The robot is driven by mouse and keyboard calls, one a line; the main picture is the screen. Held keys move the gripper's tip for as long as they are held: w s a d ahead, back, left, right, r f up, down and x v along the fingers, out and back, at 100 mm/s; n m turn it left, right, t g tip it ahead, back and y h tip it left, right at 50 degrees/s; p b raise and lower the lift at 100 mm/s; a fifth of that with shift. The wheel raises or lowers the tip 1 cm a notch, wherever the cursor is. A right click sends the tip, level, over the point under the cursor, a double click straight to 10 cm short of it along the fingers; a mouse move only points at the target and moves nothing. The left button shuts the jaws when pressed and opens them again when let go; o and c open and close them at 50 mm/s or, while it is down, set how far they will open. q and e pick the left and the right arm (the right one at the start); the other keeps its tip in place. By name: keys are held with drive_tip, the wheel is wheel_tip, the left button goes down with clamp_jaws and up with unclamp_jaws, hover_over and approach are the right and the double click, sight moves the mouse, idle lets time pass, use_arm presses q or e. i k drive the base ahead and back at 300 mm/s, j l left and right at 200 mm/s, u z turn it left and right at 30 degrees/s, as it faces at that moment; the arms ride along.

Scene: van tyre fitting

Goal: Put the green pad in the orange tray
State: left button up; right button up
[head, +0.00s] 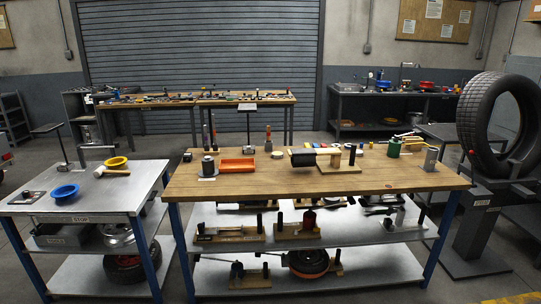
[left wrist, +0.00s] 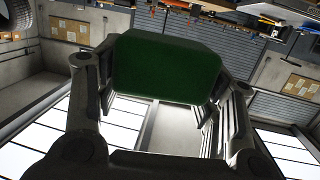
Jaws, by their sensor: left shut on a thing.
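The green pad (left wrist: 168,66) is a dark green block that fills the upper middle of the left wrist view. My left gripper (left wrist: 160,84) is shut on it, one finger on each side. The pad is clear of any surface that I can see. The orange tray (head: 237,165) lies on the wooden top of the middle bench in the head view, left of its centre. It looks empty from here. Neither gripper shows in the head view.
The wooden bench (head: 300,187) also holds a dark cylinder (head: 208,167) left of the tray, a wooden block assembly (head: 338,168) and a green canister (head: 394,147). A side table (head: 100,195) stands left. A large tyre (head: 480,120) stands right.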

sight(228, 167)
drive_tip(key=i, duration=1.6)
drive_tip(key=i+u, duration=0.15)
drive_tip(key=i, duration=0.6)
drive_tip(key=i+l+u, duration=0.2)
drive_tip(key=i, duration=0.6)
